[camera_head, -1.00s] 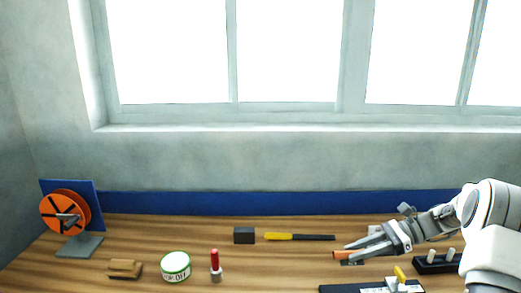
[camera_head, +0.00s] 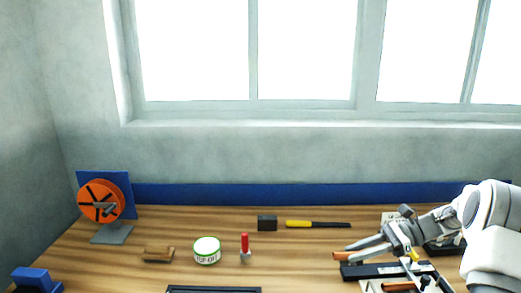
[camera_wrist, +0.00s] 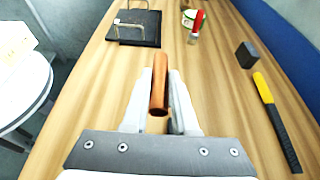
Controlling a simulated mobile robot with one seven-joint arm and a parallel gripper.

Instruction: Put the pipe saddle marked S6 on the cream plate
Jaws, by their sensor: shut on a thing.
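My gripper (camera_wrist: 158,112) is shut on a copper-brown, curved, trough-like piece (camera_wrist: 160,80), which sticks out past the fingertips. The piece also shows as a small orange-brown end (camera_head: 339,256) at my gripper (camera_head: 350,252) in the head view. I see no marking on it, so I cannot tell whether it is S6. It is held above the wooden bench, apart from the things around it. I cannot pick out the cream plate for certain in either view.
A black tray with a wire frame (camera_wrist: 153,30) lies ahead in the wrist view. A red-handled tool (camera_head: 245,243), a round tin (camera_head: 207,251), a dark block (camera_head: 267,223) and a yellow-handled file (camera_head: 300,224) stand or lie on the bench (camera_head: 300,265). Bare wood lies between.

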